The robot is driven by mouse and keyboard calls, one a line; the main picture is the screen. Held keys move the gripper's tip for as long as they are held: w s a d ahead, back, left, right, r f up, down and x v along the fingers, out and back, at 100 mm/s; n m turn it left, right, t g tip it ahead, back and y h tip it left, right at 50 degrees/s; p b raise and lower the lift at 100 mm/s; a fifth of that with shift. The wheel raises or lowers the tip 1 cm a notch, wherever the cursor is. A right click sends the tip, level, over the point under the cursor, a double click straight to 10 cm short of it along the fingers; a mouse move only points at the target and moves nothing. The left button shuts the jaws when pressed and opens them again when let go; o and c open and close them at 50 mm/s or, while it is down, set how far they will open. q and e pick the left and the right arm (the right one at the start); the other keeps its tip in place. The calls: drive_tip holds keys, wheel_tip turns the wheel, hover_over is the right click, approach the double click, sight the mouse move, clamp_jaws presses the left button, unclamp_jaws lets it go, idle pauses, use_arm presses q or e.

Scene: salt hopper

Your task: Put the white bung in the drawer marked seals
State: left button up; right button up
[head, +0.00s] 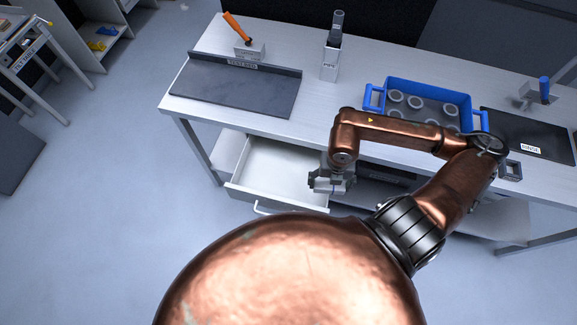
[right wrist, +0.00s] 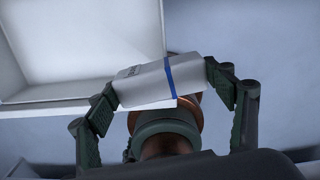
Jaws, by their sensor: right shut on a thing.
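A drawer (head: 275,172) under the bench is pulled open; its pale inside looks empty and its marking cannot be read. The drawer also fills the upper left of the right wrist view (right wrist: 90,45). My right gripper (head: 333,182) is at the right side of the open drawer. It is shut on a white blocky piece with a blue band, which I take for the white bung (right wrist: 150,87). The fingers press on its two ends, and in the wrist view it overlaps the drawer's near corner. My left gripper is not in view.
On the bench stand a blue crate (head: 371,100) with several grey rings, a dark mat (head: 232,86), an orange-handled tool (head: 237,27) in a block, and a grey upright holder (head: 331,60). A black plate (head: 530,136) lies at right.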

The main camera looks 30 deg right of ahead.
drive_tip(key=shift+s+d+f+m, duration=0.15)
drive_tip(key=shift+m, duration=0.25)
drive_tip(key=shift+w+f, duration=0.1)
drive_tip(key=shift+w, duration=0.1)
drive_tip(key=w+f+b, duration=0.1)
drive_tip(key=w+f, duration=0.3)
drive_tip(key=w, duration=0.5)
approach(302, 176)
drive_tip(key=shift+s+f+b, duration=0.35)
drive_tip(key=shift+s+f, duration=0.3)
drive_tip(key=shift+w+f, duration=0.55)
drive_tip(key=shift+f, duration=0.1)
drive_tip(key=shift+w+f+b, duration=0.15)
drive_tip(key=shift+f+b, duration=0.2)
drive_tip(key=shift+f, duration=1.35)
drive_tip(key=shift+f, duration=0.1)
drive_tip(key=o, duration=1.2)
